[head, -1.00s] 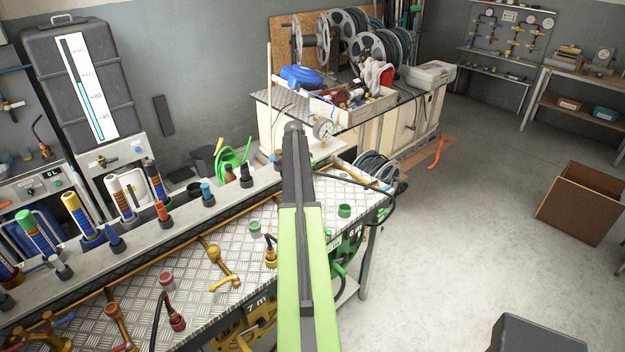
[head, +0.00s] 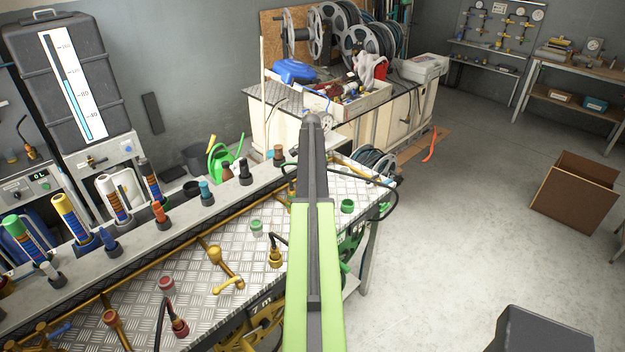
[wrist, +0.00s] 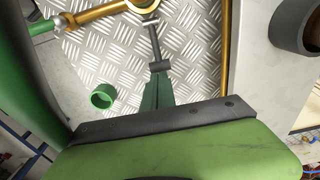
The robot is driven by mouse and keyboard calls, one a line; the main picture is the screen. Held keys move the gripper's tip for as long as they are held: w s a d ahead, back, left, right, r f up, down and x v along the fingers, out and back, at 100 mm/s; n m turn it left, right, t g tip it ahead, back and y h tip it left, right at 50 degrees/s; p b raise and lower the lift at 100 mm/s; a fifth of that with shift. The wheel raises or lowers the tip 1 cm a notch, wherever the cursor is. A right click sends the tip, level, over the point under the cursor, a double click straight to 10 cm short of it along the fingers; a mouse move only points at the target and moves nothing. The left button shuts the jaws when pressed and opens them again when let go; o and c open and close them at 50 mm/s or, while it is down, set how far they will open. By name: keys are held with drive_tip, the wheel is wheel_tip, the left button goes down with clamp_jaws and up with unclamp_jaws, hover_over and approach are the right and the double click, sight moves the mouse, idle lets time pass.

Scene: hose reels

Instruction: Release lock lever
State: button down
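No part is clearly recognisable as the lock lever. A yellow valve with a handle (head: 226,270) stands on the metal-plated bench (head: 205,296), left of my green arm. In the wrist view, a yellow pipe fitting (wrist: 143,5) sits at the top edge, partly cut off.
Upright bottles and tubes (head: 118,205) line a rail along the bench's back. Black hoses (head: 165,310) with couplings stand on the bench. A cluttered workbench with hose reels (head: 360,45) is behind. Open floor (head: 450,215) lies right, with a brown box (head: 572,195).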

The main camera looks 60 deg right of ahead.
drive_tip(key=shift+s+d+f+b, duration=0.1)
drive_tip(key=shift+d+f+b, duration=0.25)
drive_tip(key=shift+f+b, duration=0.2)
drive_tip(key=shift+d+f+b, duration=0.3)
drive_tip(key=shift+f+b, duration=0.1)
drive_tip(key=shift+f, duration=0.25)
idle(1.2)
drive_tip(key=shift+d+r+p, duration=0.15)
drive_tip(key=shift+r+p, duration=0.3)
drive_tip(key=s+d+r+p, duration=0.1)
drive_tip(key=d+r+p, duration=0.2)
drive_tip(key=r+p, duration=0.5)
drive_tip(key=shift+r, duration=0.2)
